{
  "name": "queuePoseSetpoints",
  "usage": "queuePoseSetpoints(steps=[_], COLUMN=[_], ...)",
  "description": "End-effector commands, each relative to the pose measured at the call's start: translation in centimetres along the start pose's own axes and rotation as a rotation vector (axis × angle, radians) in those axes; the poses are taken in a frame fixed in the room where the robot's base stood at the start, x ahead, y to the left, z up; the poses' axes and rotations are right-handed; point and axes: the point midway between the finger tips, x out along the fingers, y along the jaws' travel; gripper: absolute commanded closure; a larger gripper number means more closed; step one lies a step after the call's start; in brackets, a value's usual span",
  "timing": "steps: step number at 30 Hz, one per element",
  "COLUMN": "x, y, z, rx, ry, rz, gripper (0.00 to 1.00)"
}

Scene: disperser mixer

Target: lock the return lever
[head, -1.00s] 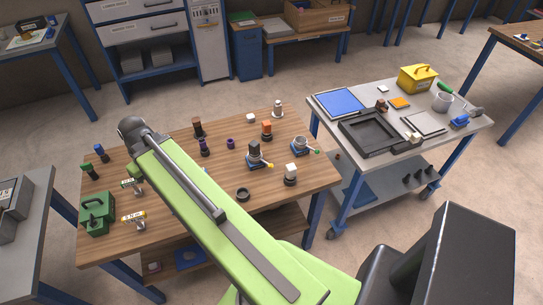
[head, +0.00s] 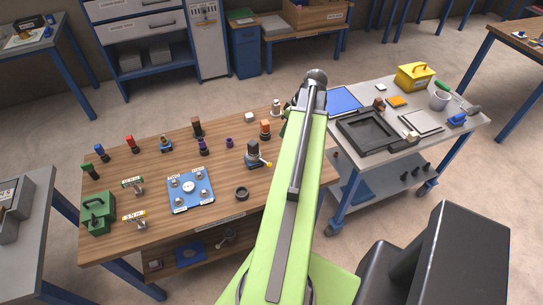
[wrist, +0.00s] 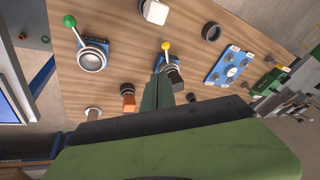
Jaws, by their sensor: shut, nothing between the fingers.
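Two small devices with levers show on the wooden bench, and I cannot tell by label which is the return lever.
A blue plate (head: 203,196) with several round fittings lies on the wooden bench (head: 230,170). A grey cart (head: 455,140) with a black tray is to the right.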

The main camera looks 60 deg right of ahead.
Motion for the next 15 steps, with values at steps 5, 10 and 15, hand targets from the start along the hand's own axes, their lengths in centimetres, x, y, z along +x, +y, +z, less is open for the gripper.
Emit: queuePoseSetpoints(steps=[5,10,15], x=[0.5,2.5,6.0], y=[0.0,0.1,0.1], z=[0.0,0.1,0.2], rx=[0.0,0.0,-0.001], ry=[-0.001,-0.001,-0.002], rz=[0.0,0.0,-0.001], gripper=[1.0,1.0,1.0])
